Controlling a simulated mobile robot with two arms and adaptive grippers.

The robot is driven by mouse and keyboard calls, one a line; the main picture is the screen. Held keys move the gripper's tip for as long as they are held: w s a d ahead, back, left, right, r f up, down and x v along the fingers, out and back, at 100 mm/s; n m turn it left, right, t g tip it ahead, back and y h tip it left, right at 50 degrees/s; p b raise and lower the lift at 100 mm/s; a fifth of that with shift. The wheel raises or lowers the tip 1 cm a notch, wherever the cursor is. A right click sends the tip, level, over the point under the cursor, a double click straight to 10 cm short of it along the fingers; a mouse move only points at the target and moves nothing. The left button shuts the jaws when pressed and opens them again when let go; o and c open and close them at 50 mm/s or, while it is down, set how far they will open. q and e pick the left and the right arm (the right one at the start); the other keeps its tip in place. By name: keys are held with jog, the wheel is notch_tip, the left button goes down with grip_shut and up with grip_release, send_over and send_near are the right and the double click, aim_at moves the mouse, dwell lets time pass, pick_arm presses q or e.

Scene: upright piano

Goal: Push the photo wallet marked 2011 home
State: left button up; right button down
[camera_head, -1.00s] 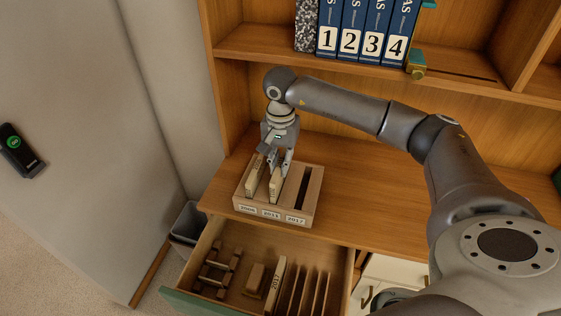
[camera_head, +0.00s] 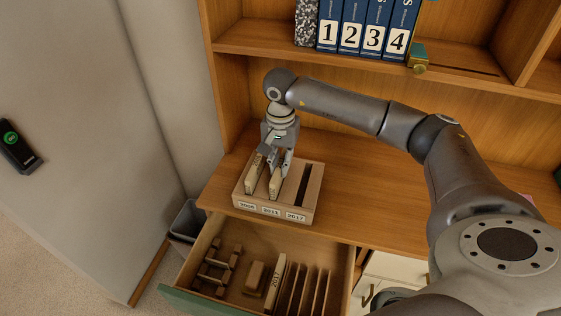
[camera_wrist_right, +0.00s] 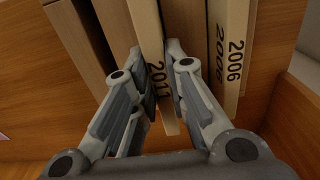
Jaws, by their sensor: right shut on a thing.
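The wooden holder (camera_head: 312,204) stands on the desk with slots labelled 2006, 2011 and 2017. The pale wallet marked 2011 (camera_head: 274,186) stands in the middle slot; its lettering shows in the wrist view (camera_wrist_right: 146,25). My right gripper (camera_head: 274,160) points down from above and is shut on this wallet. In the wrist view the fingers (camera_wrist_right: 157,57) lie on either side of it. The wallet marked 2006 (camera_head: 252,183) stands in the left slot, beside the fingers; it also shows in the wrist view (camera_wrist_right: 228,40). The right slot is empty. How deep the 2011 wallet sits is unclear. My left gripper is out of view.
An open drawer (camera_head: 212,300) below the desk holds a wallet marked 2017 (camera_head: 276,280), a wooden block (camera_head: 254,278) and several dividers. Numbered blue binders (camera_head: 352,28) stand on the shelf above. A bin (camera_head: 186,220) stands left. The desk right of the holder is clear.

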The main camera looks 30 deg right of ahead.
jog(key=shift+f+b, duration=0.35)
jog(key=shift+f, duration=0.1)
dwell(0.4)
jog(key=c, duration=1.4)
grip_release()
jog(key=shift+o, duration=0.2)
notch_tip(320, 180, up, 12)
